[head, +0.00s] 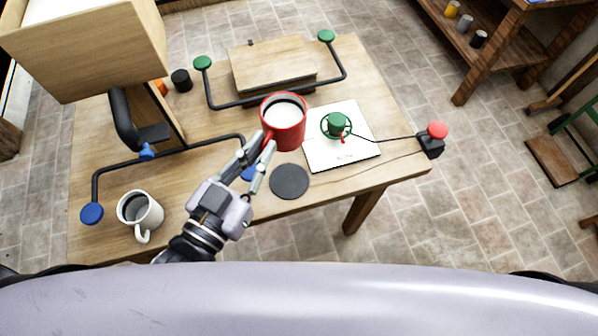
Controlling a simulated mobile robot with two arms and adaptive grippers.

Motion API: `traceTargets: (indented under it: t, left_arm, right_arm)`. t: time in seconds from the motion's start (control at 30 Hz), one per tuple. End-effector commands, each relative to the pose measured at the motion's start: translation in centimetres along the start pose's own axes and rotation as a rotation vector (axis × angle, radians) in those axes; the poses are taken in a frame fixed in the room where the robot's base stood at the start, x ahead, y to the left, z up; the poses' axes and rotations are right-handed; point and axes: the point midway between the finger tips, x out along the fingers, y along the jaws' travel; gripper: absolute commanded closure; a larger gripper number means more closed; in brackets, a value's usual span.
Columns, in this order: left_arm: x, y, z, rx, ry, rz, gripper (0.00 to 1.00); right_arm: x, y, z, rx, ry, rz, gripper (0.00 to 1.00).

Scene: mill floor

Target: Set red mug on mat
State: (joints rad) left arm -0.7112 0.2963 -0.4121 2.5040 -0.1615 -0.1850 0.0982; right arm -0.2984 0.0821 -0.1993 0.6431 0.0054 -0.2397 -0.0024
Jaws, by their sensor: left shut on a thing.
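The red mug (290,134) is upright, with a pale inside, near the middle of the wooden table. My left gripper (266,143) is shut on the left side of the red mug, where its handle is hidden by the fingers. A round dark mat (289,182) lies bare on the table, just in front of the mug. The mug is beside the mat, not over it; I cannot tell whether it touches the table. My right gripper is not in view.
A white mug (140,211) stands at the front left. A white board with a green valve wheel (337,125) lies right of the red mug, wired to a red button (437,130). Black pipes with green and blue knobs (92,213) and a wooden box (270,68) stand behind and left.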

Motion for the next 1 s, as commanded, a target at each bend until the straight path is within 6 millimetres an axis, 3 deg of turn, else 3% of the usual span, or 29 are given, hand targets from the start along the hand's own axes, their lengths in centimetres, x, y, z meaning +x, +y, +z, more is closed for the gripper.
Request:
traceTargets:
  t: [0.17, 0.53, 0.6, 0.8, 1.0]
  left_arm:
    - [-0.1, 0.1, 2.0, -0.001, 0.0, 0.002, 1.0]
    - [0.0, 0.1, 9.9, 0.0, 0.001, 0.002, 1.0]
    - [0.0, 0.1, 11.1, 0.001, -0.006, 0.001, 1.0]
    - [0.1, 0.1, 15.0, 0.0, -0.002, 0.001, 1.0]
    - [0.1, 0.1, 16.6, -0.001, 0.0, 0.001, 1.0]
  right_arm:
    - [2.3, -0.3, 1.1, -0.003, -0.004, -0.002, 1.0]
    - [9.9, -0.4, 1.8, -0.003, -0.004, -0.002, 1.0]
    - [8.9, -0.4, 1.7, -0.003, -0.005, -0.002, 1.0]
    - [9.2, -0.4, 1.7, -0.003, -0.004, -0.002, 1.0]
    - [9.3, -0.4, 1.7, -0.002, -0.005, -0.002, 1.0]
